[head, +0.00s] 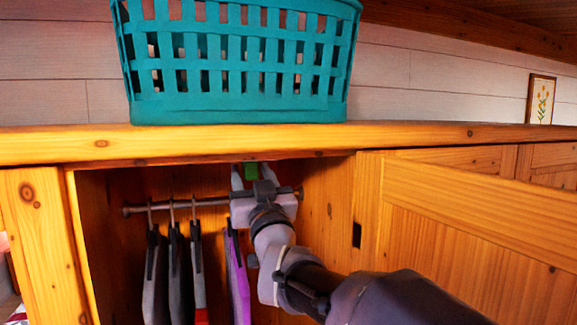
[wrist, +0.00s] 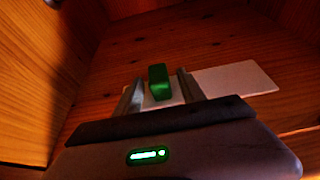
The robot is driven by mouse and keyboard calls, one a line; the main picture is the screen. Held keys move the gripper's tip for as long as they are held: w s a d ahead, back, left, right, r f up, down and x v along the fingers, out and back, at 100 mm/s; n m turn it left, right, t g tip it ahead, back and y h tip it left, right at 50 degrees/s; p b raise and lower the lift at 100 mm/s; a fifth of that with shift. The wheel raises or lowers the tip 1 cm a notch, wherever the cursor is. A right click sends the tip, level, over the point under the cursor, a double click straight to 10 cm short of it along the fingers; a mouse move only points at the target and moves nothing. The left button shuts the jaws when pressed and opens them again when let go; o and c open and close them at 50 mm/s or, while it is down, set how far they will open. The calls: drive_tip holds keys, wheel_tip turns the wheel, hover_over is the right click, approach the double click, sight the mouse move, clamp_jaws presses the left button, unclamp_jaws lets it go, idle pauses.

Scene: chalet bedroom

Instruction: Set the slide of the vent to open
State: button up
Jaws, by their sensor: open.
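The vent's slide shows as a green knob (wrist: 158,83) on the wooden inner wall of the cupboard. It also shows in the head view (head: 251,171), just under the top of the opening. A pale flat plate (wrist: 238,79), apparently part of the vent, runs right from the knob in the wrist view; its left part is partly hidden behind my gripper. My gripper (wrist: 160,77) is open, with one finger on each side of the knob. I cannot tell whether either finger touches it. No open or shut marking is readable.
A hanging rail (head: 180,205) crosses the cupboard close to my gripper. Several dark garments (head: 176,275) and a purple one (head: 238,280) hang below. The wooden door (head: 470,235) stands at right. A teal basket (head: 240,60) sits on top.

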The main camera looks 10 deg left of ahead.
clamp_jaws()
idle(1.5)
